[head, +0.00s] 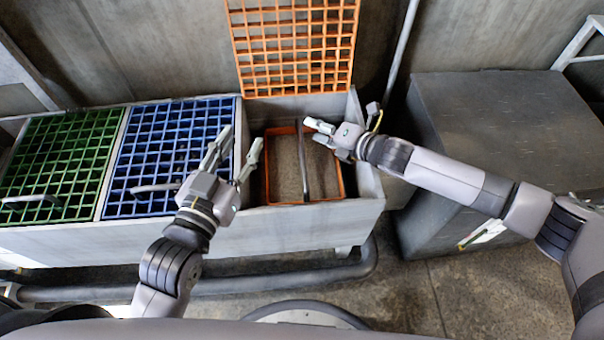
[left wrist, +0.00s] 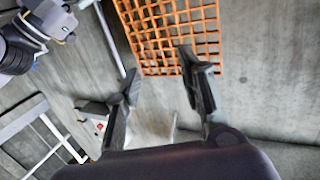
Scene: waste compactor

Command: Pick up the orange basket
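The orange basket (head: 267,170) sits inside the right compartment of the grey bin in the head view. Its rim is orange, its inside looks grey-brown, and a grey handle bar (head: 305,170) crosses over its middle. My left gripper (head: 236,150) is open and empty, to the left of the basket above the bin's divider. Its spread fingers also show in the left wrist view (left wrist: 160,80), with nothing between them. My right gripper (head: 314,131) looks open, close to the handle's far end at the basket's back right. I cannot tell whether it touches the handle.
The orange grate lid (head: 293,45) stands raised behind the compartment. Blue (head: 165,160) and green (head: 50,165) grate lids lie closed to the left. A large grey box (head: 500,120) stands at the right. A pipe (head: 300,282) runs low along the bin's front.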

